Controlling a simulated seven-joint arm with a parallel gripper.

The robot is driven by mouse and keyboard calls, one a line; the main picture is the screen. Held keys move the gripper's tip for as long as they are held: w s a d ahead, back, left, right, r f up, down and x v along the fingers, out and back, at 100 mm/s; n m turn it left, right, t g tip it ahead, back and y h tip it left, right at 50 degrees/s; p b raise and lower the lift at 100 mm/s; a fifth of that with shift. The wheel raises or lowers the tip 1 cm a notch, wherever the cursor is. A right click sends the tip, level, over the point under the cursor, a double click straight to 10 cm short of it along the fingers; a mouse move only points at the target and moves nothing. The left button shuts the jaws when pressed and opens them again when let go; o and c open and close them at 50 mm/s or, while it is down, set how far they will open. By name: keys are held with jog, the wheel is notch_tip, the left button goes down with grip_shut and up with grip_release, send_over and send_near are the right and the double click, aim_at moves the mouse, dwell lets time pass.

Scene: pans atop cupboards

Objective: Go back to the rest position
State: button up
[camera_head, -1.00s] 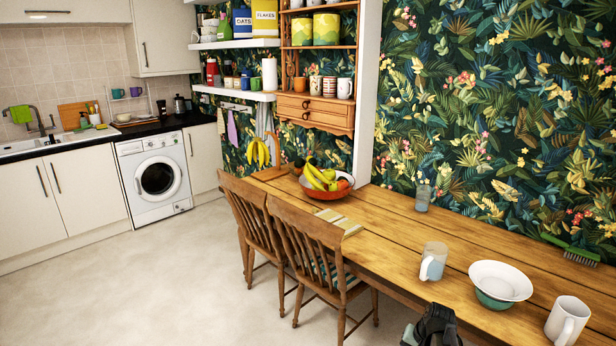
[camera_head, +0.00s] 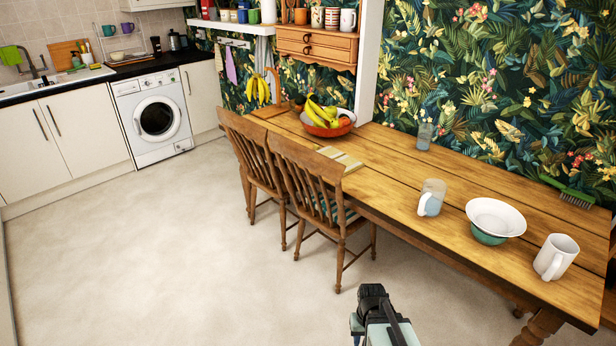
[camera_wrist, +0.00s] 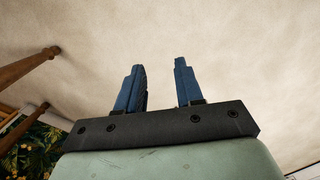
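My gripper (camera_wrist: 160,75) shows in the wrist view with its two blue fingers apart and nothing between them. Beyond the fingers is pale bare floor. In the head view the end of my arm is at the bottom, a little right of the middle, in front of the wooden table (camera_head: 410,210) and apart from it. The fingertips cannot be made out there.
A wooden chair (camera_head: 322,195) stands at the table's near side, with a second chair (camera_head: 248,150) beyond it. On the table are a fruit bowl (camera_head: 328,130), a glass mug (camera_head: 431,198), a white-and-green bowl (camera_head: 495,220) and a white mug (camera_head: 556,257). The floor (camera_head: 170,270) at left is clear.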

jog(key=s+f+g, duration=0.2)
jog(key=s+f, duration=0.6)
jog(key=s, duration=0.4)
jog(key=s+f+g, duration=0.3)
jog(key=s+f, duration=0.4)
jog(key=s, duration=0.6)
jog(key=shift+s+f+g, duration=0.25)
jog(key=shift+f+g, duration=0.05)
jog(key=shift+f, duration=0.1)
